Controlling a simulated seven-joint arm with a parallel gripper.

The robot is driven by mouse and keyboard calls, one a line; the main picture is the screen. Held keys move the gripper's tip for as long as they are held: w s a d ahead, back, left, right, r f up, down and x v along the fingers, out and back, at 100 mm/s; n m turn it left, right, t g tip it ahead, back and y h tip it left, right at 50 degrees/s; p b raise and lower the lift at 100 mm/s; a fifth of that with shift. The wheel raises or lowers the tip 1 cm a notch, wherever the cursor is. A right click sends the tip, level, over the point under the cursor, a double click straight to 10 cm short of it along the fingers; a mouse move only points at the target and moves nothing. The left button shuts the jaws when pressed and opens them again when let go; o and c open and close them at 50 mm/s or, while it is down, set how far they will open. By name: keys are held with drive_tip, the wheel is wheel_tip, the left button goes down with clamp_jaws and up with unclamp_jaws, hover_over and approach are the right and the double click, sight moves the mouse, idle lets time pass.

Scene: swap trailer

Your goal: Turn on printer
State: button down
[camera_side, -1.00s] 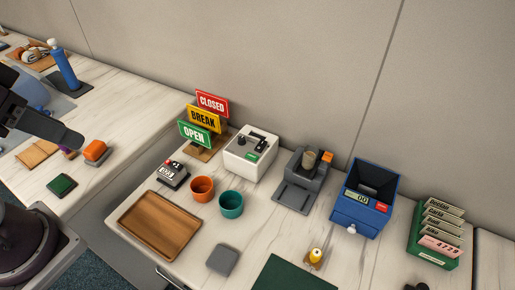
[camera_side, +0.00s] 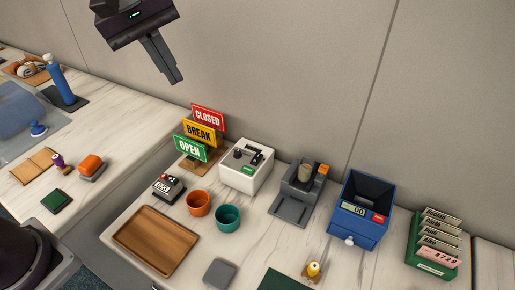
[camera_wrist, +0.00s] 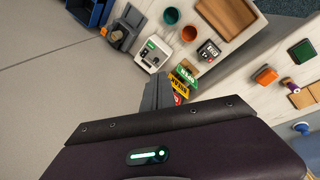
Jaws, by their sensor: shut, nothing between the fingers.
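A white box-shaped machine (camera_side: 240,179) with black controls and a small green label on top stands behind the cups. A blue machine (camera_side: 352,233) with a small "00" display and a red patch stands further right. No label I can read says which one is the printer. My gripper (camera_side: 176,80) is shut and empty, high in front of the wall, above and left of the white machine and touching nothing. In the wrist view the shut fingers (camera_wrist: 151,92) point toward the white machine (camera_wrist: 147,64) and the signs.
CLOSED, BREAK and OPEN signs (camera_side: 198,133) stand left of the white machine. A grey device (camera_side: 289,209) stands between the two machines. Orange (camera_side: 198,204) and teal (camera_side: 227,218) cups and a wooden tray (camera_side: 152,240) are in front. The air around my gripper is clear.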

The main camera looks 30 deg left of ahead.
drive_tip(key=w+d+f+n+g, duration=0.1)
drive_tip(key=w+d+f+n, duration=0.4)
drive_tip(key=w, duration=0.4)
drive_tip(key=n+y, duration=0.2)
drive_tip(key=n, duration=0.1)
hover_over(258, 155)
drive_tip(key=s, duration=0.2)
wheel_tip(258, 155, down, 11)
drive_tip(key=shift+s+d+r+g, duration=0.1)
drive_tip(key=shift+s+r+g, duration=0.1)
drive_tip(key=shift+g, duration=0.1)
drive_tip(key=f, duration=0.4)
drive_tip(key=w+f, duration=0.1)
drive_tip(key=f, duration=0.4)
drive_tip(key=w+f, duration=0.1)
drive_tip(key=f, duration=0.3)
drive_tip(key=shift+f, duration=0.4)
drive_tip(key=shift+f, duration=0.1)
drive_tip(key=shift+w+f, duration=0.1)
drive_tip(key=shift+f, duration=0.05)
